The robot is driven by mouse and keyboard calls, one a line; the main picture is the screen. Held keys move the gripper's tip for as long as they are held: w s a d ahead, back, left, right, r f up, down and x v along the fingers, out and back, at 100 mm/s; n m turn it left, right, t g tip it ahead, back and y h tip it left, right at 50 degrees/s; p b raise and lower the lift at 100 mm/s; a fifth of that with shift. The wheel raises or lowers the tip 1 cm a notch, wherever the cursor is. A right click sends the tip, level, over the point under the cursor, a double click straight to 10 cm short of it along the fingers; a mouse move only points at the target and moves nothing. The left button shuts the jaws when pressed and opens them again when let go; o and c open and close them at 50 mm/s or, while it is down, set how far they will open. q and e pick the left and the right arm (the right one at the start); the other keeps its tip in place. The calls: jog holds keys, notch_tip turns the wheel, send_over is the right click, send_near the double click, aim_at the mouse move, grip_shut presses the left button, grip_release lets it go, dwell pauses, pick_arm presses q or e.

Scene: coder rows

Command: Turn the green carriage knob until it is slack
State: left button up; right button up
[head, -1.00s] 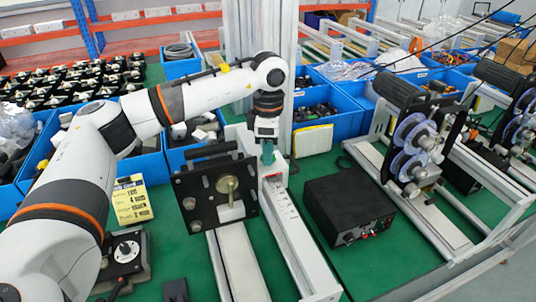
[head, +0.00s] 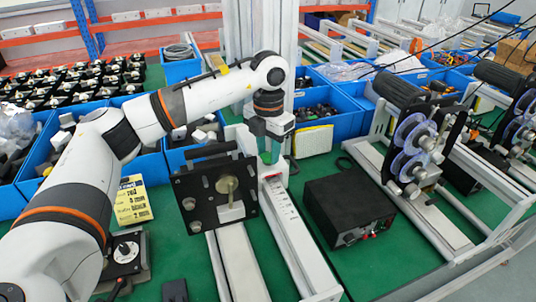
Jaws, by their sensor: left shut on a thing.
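The green carriage knob (head: 267,157) shows as a small green patch beside the black carriage plate (head: 205,200), at the head of the white rail. My left gripper (head: 268,146) points down over it from above and is shut on it. The fingers hide most of the knob. The black plate stands upright on the rail and carries a brass-coloured round part. My right gripper is not in view.
A black power box (head: 349,206) stands on the green bench right of the rail. A small black dial unit (head: 125,258) and a yellow card (head: 132,202) lie to the left. Blue bins (head: 328,118) line the back. A machine with clear discs (head: 415,145) stands at right.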

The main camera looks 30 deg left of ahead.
pick_arm(q)
jog(key=n, duration=0.4)
jog(key=shift+n, duration=0.4)
jog(key=n, duration=0.4)
jog(key=shift+n, duration=0.3)
jog(key=o, duration=0.9)
jog(key=shift+o, duration=0.2)
jog(key=m, duration=1)
jog(key=shift+b, duration=0.4)
jog(key=m, duration=0.5)
jog(key=shift+b, duration=0.3)
jog(key=m, duration=0.5)
jog(key=shift+m, duration=0.4)
